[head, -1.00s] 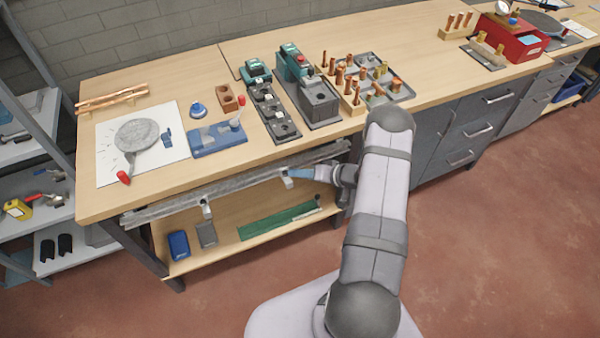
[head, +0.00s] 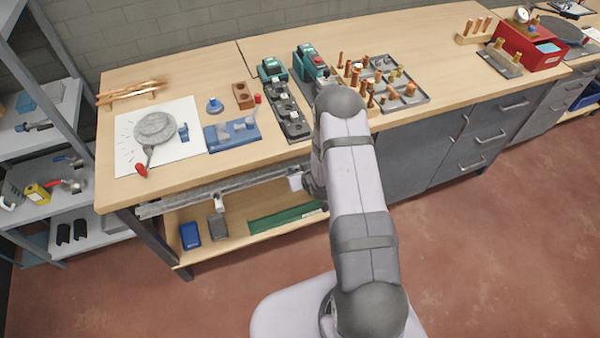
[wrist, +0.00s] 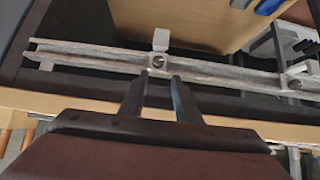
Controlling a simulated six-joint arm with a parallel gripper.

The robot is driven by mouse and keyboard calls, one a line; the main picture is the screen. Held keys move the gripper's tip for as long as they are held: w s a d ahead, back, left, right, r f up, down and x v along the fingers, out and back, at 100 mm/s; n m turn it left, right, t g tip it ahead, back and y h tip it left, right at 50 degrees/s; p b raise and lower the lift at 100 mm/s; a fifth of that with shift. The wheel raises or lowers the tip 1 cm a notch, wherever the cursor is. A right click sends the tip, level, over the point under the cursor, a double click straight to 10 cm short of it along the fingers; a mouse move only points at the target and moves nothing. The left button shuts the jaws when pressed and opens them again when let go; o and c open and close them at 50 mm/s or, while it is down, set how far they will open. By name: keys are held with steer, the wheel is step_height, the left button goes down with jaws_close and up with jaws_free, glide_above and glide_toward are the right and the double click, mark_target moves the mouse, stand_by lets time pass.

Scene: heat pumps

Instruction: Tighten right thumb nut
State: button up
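A grey metal rail (head: 245,191) runs along the bench front under the top. The right thumb nut (wrist: 158,62) looks like a small round part on the rail, with a pale tab (wrist: 160,40) beside it in the wrist view. In the head view a pale fitting (head: 295,182) shows at this spot, next to my arm. My gripper (wrist: 161,77) is open and empty. Its fingertips point at the right nut, apparently just short of it, with the nut lined up near the gap. In the head view my arm hides the fingers. The left fitting (head: 218,203) also shows in the wrist view (wrist: 295,82).
The wooden bench top (head: 190,83) overhangs the rail closely. Below it, a lower shelf (head: 235,245) holds a blue box (head: 190,235), a grey box (head: 216,228) and a green strip (head: 280,219). Grey drawers (head: 475,128) stand to the right. The red floor in front is clear.

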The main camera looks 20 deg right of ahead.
steer(key=shift+s+a+f+n+g+h, duration=0.15)
steer(key=shift+s+n+g+h, duration=0.25)
steer(key=shift+s, duration=0.5)
steer(key=shift+b+x, duration=1.7)
steer(key=shift+x, duration=0.6)
steer(key=shift+w+r, duration=0.15)
steer(key=shift+r, duration=0.1)
jaws_close()
